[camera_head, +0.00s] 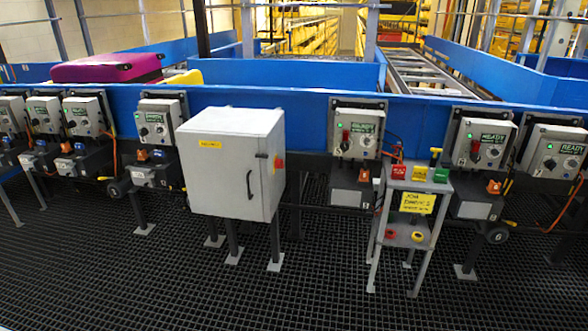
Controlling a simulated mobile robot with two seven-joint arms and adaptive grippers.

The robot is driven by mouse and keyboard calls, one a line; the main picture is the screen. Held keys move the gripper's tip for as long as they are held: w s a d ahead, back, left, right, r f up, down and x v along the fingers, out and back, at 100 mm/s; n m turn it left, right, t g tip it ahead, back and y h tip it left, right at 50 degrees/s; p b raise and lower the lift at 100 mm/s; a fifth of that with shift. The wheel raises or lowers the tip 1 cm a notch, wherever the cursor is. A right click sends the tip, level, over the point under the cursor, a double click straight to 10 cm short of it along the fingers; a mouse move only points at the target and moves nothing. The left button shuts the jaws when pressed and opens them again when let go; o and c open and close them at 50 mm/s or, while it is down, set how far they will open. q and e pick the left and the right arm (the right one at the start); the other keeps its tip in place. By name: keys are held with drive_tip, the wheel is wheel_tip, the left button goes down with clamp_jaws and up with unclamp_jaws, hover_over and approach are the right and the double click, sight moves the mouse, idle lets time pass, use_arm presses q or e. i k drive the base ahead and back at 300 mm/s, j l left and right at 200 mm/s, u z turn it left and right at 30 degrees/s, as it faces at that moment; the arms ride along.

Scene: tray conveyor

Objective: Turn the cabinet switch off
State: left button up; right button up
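A grey metal cabinet (218,180) stands left of the middle, on legs over the grated floor, in front of the blue conveyor wall. A small red and yellow switch (278,163) sits on the cabinet's right part, near the upper right edge. It is too small to tell which way it is turned. Neither of my grippers is in view.
A small grey stand (440,192) with colored buttons and a yellow sign stands to the right. Several control boxes (358,133) line the blue wall (305,105). A magenta case (105,68) lies behind it. The grated floor (250,300) in front is clear.

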sight(278, 163)
drive_tip(key=l, duration=0.2)
drive_tip(key=i+l+u, duration=0.15)
drive_tip(key=i+l, duration=0.8)
